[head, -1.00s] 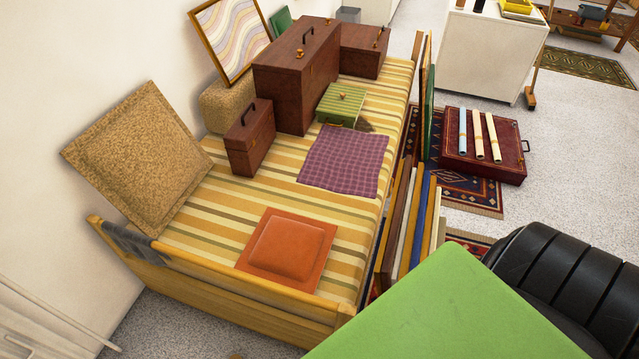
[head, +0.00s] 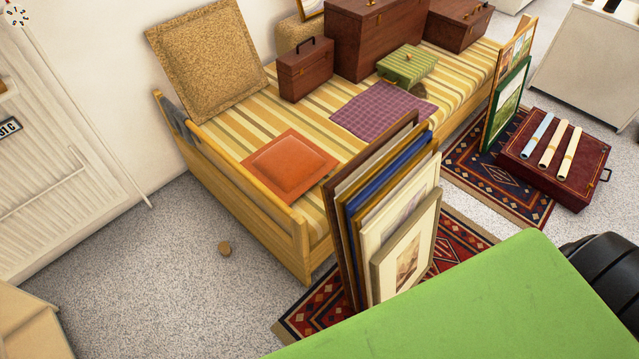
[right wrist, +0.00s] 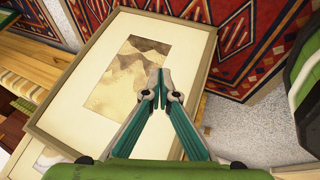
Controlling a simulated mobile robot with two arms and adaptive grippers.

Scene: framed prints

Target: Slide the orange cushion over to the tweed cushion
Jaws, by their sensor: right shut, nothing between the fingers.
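The orange cushion (head: 290,165) lies flat on the striped daybed (head: 228,143), near its front end rail. The tweed cushion (head: 206,62), tan and speckled, leans upright against the wall at the daybed's left corner. Bare striped cover shows between the two cushions. My right gripper (right wrist: 162,88) is shut and empty in the right wrist view, in front of a framed print (right wrist: 150,55). No cushion shows in that view. Neither gripper shows in the head view.
Several framed prints (head: 407,245) lean against the daybed's right side, on a patterned rug (head: 300,325). A purple cloth (head: 382,110), a green striped box (head: 407,62) and brown cases (head: 306,70) occupy the daybed's far part.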

